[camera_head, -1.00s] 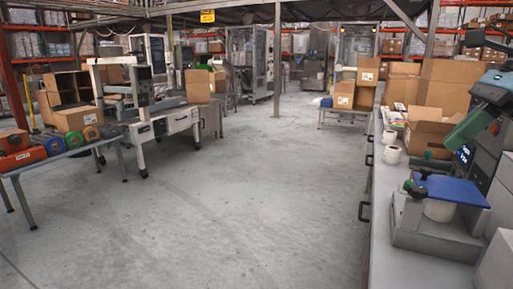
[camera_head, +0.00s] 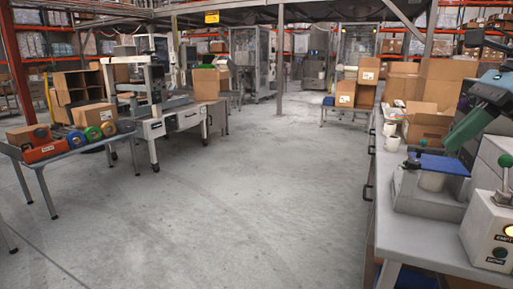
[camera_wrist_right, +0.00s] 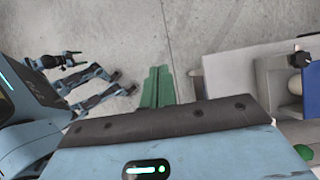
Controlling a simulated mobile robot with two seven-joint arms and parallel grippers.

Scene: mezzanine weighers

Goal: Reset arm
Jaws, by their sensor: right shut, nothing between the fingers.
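My right gripper (camera_head: 452,142) shows at the right of the head view, with green fingers pointing down and left. It is above the bench, close to a device with a blue plate (camera_head: 440,163), with nothing held. In the right wrist view, its two green fingers (camera_wrist_right: 157,86) lie together over the grey floor. The device's blue plate also shows at the right edge there (camera_wrist_right: 311,80). My left gripper is not in the head view. Blue-grey parts at the left of the wrist view seem to be mine.
The bench (camera_head: 410,235) runs along the right, with white mugs (camera_head: 390,143), an open carton (camera_head: 428,127) and a control box with a green-knobbed lever (camera_head: 488,232). A table (camera_head: 85,147) with tape rolls stands at the left. The floor between is clear.

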